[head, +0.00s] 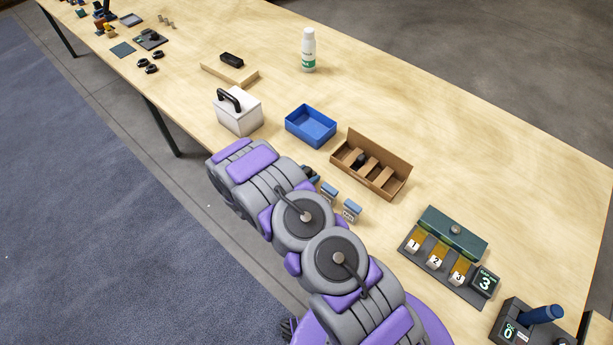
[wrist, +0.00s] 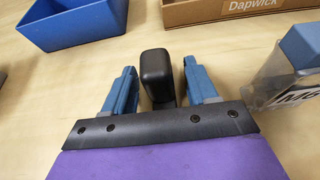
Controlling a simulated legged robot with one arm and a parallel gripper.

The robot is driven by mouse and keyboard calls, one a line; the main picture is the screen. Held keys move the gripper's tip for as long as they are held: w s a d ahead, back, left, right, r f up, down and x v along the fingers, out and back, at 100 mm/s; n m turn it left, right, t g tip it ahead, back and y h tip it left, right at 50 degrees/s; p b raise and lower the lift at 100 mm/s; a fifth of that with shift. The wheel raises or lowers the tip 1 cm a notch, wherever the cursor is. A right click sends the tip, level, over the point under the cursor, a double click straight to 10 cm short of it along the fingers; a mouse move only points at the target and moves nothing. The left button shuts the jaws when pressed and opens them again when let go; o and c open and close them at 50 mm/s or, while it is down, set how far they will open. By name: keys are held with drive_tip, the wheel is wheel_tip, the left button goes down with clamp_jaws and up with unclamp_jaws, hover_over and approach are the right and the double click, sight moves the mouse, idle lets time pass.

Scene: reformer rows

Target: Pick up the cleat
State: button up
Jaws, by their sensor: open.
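A black, rounded piece (wrist: 156,72), which looks like the cleat, stands between the two blue fingers of my gripper (wrist: 160,66) in the wrist view. The fingers are open on either side of it, with small gaps showing. Its lower end is hidden by the gripper's dark front plate. In the head view my gripper (head: 311,174) is low over the table's near edge, mostly hidden by my arm, and the piece cannot be made out there.
A blue bin (head: 291,123) and a cardboard organizer (head: 400,186) lie just beyond my gripper. Small blue-lidded boxes (head: 351,207) stand close at right. A white box with a black handle (head: 240,118) is at left.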

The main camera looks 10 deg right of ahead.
drive_tip(key=shift+c, duration=0.2)
drive_tip(key=c, duration=1)
